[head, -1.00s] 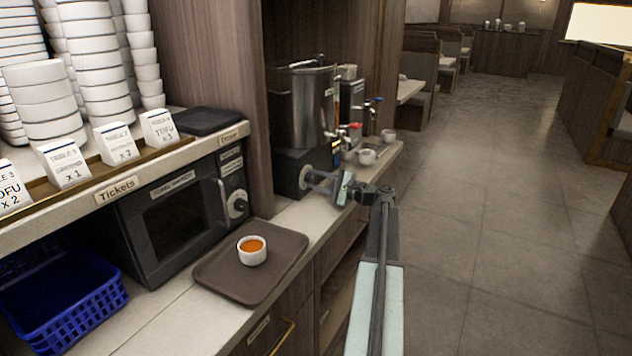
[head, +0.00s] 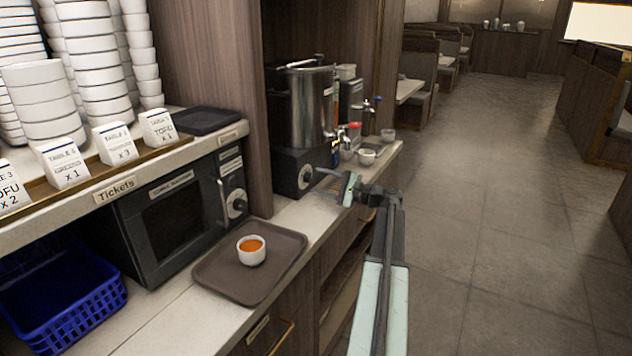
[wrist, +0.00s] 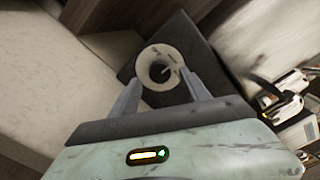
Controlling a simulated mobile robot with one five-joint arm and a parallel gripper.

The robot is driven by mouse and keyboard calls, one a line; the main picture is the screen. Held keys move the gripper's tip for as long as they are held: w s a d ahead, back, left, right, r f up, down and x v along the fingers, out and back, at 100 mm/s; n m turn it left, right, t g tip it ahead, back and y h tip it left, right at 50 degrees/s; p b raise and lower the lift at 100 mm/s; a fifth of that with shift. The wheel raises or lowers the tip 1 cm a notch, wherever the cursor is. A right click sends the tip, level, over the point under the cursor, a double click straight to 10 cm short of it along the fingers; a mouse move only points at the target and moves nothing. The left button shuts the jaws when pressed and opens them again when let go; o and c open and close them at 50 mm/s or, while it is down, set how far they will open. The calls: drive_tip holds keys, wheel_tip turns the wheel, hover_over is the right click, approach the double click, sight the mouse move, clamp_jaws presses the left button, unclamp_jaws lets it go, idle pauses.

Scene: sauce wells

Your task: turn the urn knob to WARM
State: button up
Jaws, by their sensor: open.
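The steel urn (head: 312,108) stands on its black base (head: 285,178) on the counter, past the microwave. Its round pale dial with a dark knob (head: 305,177) is on the base's front. The dial also shows in the wrist view (wrist: 146,58), with a light pointer mark on the dark knob. My gripper (head: 322,181) is open and empty in front of the dial. In the wrist view my two fingers (wrist: 162,92) flank the lower part of the dial, with the knob between them and apart from both. The dial's labels are too small to read, including WARM.
A brown tray (head: 215,284) with a cup of orange sauce (head: 251,250) lies on the near counter. The microwave (head: 170,215) has a similar dial. White cups (head: 366,156) stand beyond the urn, near its taps. The floor (head: 500,250) to the right is clear.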

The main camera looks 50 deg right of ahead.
drive_tip(key=v, duration=0.5)
drive_tip(key=shift+s+d, duration=0.1)
drive_tip(key=shift+s, duration=0.2)
